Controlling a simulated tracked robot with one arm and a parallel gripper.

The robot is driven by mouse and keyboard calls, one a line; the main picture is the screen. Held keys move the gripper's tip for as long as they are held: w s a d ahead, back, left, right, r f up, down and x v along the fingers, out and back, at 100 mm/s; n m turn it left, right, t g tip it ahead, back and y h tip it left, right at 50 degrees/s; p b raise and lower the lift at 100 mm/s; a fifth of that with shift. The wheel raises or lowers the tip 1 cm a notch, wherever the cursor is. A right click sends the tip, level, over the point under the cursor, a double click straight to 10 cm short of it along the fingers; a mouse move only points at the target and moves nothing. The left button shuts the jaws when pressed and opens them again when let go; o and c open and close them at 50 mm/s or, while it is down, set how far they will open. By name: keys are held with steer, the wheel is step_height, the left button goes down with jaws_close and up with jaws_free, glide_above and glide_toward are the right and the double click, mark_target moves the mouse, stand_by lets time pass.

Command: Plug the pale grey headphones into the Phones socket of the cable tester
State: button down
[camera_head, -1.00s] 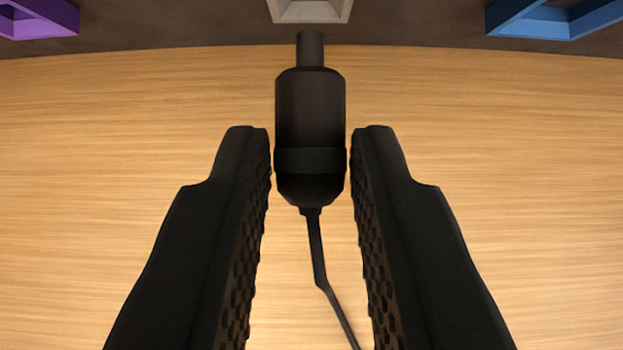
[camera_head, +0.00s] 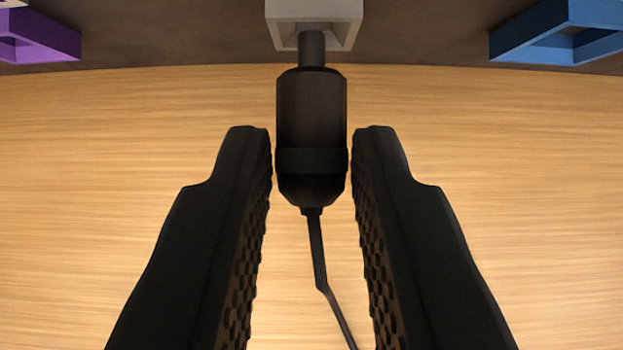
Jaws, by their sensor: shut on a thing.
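A dark plug (camera_head: 311,125) on a thin dark cable (camera_head: 318,255) is held between the fingers of my gripper (camera_head: 311,150), which is shut on it. The plug points straight up the picture. Its narrow tip overlaps the lower opening of a pale grey square socket (camera_head: 313,14) at the top centre. I cannot tell how far the tip reaches into it. The socket sits on a dark panel face (camera_head: 190,38), which looks like the cable tester. No label can be read, and the headphones themselves are out of view.
A purple socket frame (camera_head: 40,42) is on the panel at the upper left, and a blue one (camera_head: 540,40) at the upper right. A bare wooden tabletop (camera_head: 120,150) fills the area below the panel, clear on both sides.

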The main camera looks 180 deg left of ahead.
steer(key=shift+w, duration=0.45)
stand_by(0.6)
stand_by(0.4)
steer(key=c, duration=1.2)
jaws_free()
steer(key=shift+r, duration=0.1)
